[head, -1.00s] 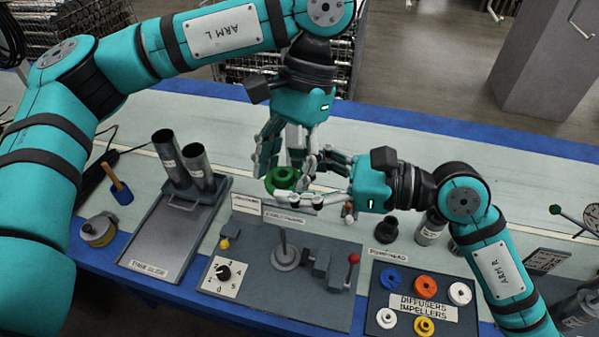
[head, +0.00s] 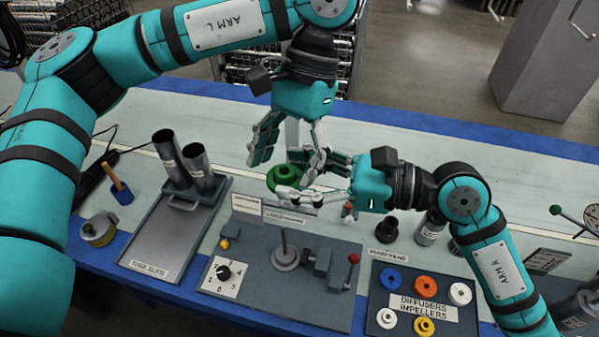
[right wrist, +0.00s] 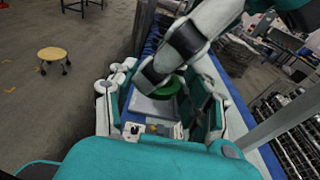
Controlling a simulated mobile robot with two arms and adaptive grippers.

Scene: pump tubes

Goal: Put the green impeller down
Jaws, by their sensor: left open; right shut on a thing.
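Whether the left fingers touch the impeller cannot be told.
A grey fixture board (head: 250,290) with a dial, post and red-knobbed lever lies below. A diffusers and impellers tray (head: 455,332) with several coloured rings is at its right. A tube tray (head: 160,255) with two tubes stands left. Pale bench surface (head: 450,165) is clear behind.

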